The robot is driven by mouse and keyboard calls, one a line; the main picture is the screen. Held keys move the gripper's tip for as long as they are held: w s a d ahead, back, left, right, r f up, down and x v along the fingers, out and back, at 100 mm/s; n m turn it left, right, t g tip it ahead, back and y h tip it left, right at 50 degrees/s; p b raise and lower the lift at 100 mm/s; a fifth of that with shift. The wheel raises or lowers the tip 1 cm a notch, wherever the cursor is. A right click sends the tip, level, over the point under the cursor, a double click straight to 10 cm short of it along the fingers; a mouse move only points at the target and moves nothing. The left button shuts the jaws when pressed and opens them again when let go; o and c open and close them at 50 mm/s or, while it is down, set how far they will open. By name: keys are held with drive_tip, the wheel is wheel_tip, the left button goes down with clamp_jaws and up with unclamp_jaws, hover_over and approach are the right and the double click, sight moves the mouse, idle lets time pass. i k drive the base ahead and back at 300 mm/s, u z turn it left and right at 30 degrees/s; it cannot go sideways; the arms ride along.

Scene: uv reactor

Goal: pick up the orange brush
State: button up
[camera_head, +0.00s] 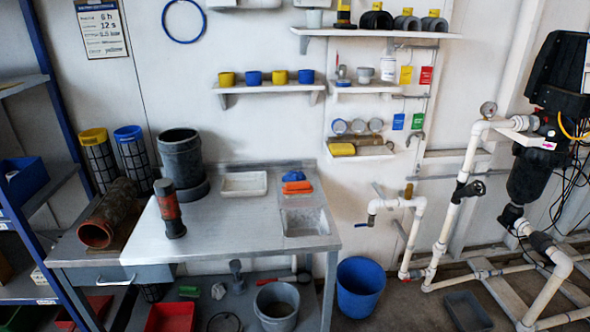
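An orange object (297,187), which looks like the orange brush, lies on the grey metal table (235,230) against the back wall. It is just behind the sunken basin (303,221) at the table's right end. A blue object (292,176) of similar size lies right behind it. Bristles are too small to make out. My gripper is not in view.
A white tray (244,184) lies left of the brush. A large dark grey pot (181,163) and a black-and-red cylinder (168,208) stand further left. A shelf of cups (268,88) hangs above. A blue bucket (360,287) stands on the floor at right.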

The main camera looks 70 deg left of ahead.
sight(294, 188)
drive_tip(key=u, duration=3)
